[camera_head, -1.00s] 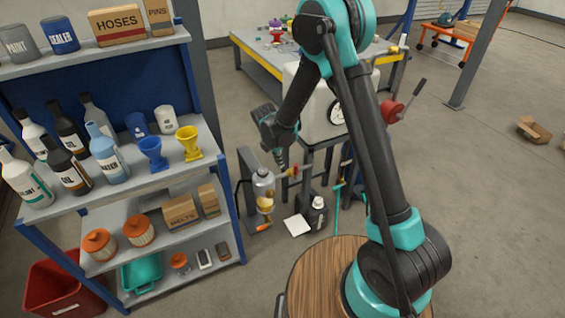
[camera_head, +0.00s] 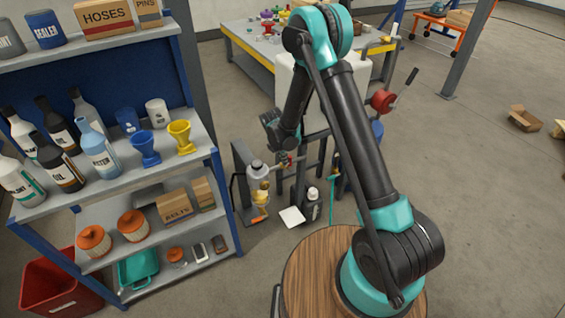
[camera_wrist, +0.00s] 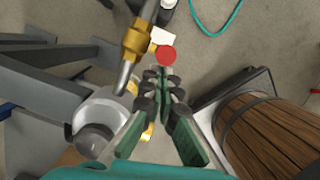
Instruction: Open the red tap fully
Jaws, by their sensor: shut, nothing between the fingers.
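The red tap (camera_wrist: 166,56) shows in the wrist view as a round red end just beyond my fingertips. A brass fitting (camera_wrist: 138,40) on a grey pipe lies to its left. My gripper (camera_wrist: 163,78) has its green fingers closed together with nothing between them. Its tips point at the red end and overlap its lower edge in the picture; I cannot tell whether they touch. In the head view my gripper (camera_head: 285,157) is low beside the pump stand and covers most of the tap.
A glass-and-metal filter unit (camera_head: 258,178) stands close left of the gripper. A loaded shelf (camera_head: 150,222) stands at the left. The floor at the right is mostly open.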

